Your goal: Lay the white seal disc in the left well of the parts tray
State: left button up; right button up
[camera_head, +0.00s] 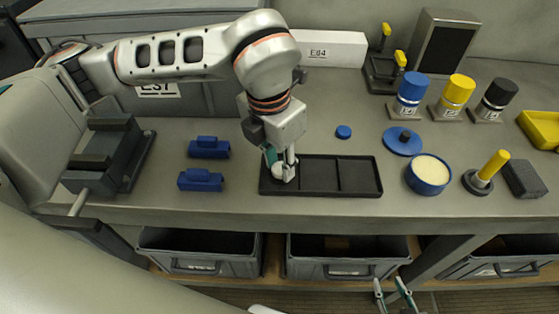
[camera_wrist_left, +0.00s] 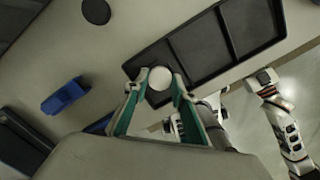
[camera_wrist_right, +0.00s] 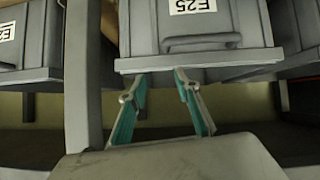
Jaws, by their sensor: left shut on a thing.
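The white seal disc (camera_wrist_left: 160,78) is pinched between the fingertips of my left gripper (camera_wrist_left: 161,84). In the head view the left gripper (camera_head: 284,172) points down over the left well of the black parts tray (camera_head: 322,190), and little of the disc shows there. The left wrist view shows the disc over the end well of the tray (camera_wrist_left: 212,84); whether it touches the floor of the well I cannot tell. The middle and right wells look empty. My right gripper (camera_wrist_right: 157,88) is open and empty, below the bench's front edge in the head view (camera_head: 394,287).
Two blue blocks (camera_head: 209,147) lie left of the tray, near a dark grey fixture (camera_head: 108,155). A small blue disc (camera_head: 343,131) lies behind the tray. A blue round pot (camera_head: 428,175) and a yellow-handled tool (camera_head: 487,172) stand right. Grey bins (camera_head: 345,257) sit below.

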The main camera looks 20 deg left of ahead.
pick_arm(q)
jog(key=shift+f+b, duration=0.3)
jog(key=shift+b, duration=0.05)
dwell(0.4)
dwell(0.3)
jog(key=o, duration=0.9)
jog(key=shift+r, duration=0.1)
jog(key=r, duration=0.4)
jog(key=s+r, duration=0.1)
jog(key=r, duration=0.6)
jog(key=shift+s+a+r, duration=0.15)
jog(key=shift+a+r, duration=0.2)
jog(key=shift+r, duration=0.05)
